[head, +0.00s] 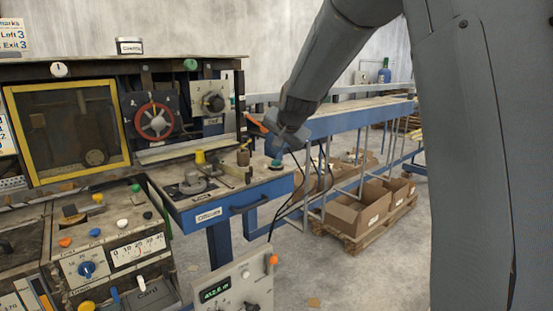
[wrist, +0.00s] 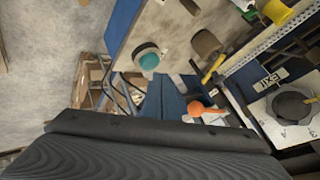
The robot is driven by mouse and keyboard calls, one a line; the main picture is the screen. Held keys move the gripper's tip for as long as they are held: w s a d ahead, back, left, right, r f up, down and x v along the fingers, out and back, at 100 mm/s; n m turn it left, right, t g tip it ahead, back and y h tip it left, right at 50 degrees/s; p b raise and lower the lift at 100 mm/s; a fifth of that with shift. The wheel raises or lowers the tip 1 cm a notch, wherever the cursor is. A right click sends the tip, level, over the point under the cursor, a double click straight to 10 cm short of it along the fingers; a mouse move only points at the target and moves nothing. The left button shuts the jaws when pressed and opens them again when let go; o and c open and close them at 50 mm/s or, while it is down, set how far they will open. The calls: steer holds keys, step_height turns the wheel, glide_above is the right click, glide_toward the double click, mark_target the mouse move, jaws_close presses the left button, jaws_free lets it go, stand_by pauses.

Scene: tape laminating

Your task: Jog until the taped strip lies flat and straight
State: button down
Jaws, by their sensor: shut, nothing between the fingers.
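My gripper (head: 284,148) is at the right end of the blue workbench in the head view, pointing down just above a teal button (head: 276,163). Its dark ridged body (wrist: 150,150) fills the bottom of the wrist view, and it is shut and empty. I cannot make out a taped strip.
An orange-tipped lever (wrist: 200,108) is close beside my gripper. A machine with a yellow-framed window (head: 68,181) stands at the left. A console with a green display (head: 215,291) is in front. Cardboard boxes (head: 355,208) lie on a pallet behind the bench.

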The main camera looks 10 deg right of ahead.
mark_target(277, 162)
steer(key=shift+r, duration=0.1)
step_height(277, 162, up, 5)
steer(key=p, duration=0.4)
stand_by(0.4)
steer(key=s+f+n+g+b, duration=0.1)
steer(key=s+f+n+g, duration=0.1)
steer(key=s+f, duration=0.5)
steer(key=s+f+n+g, duration=0.3)
steer(key=s+f, duration=0.5)
steer(key=s, duration=1)
steer(key=s+f+n+g+b, duration=0.1)
steer(key=s+f+n+g, duration=0.1)
steer(key=s+f, duration=0.6)
steer(key=s+n, duration=0.1)
steer(key=s, duration=0.3)
steer(key=shift+s+g+b, duration=0.3)
steer(key=shift+s+g, duration=0.1)
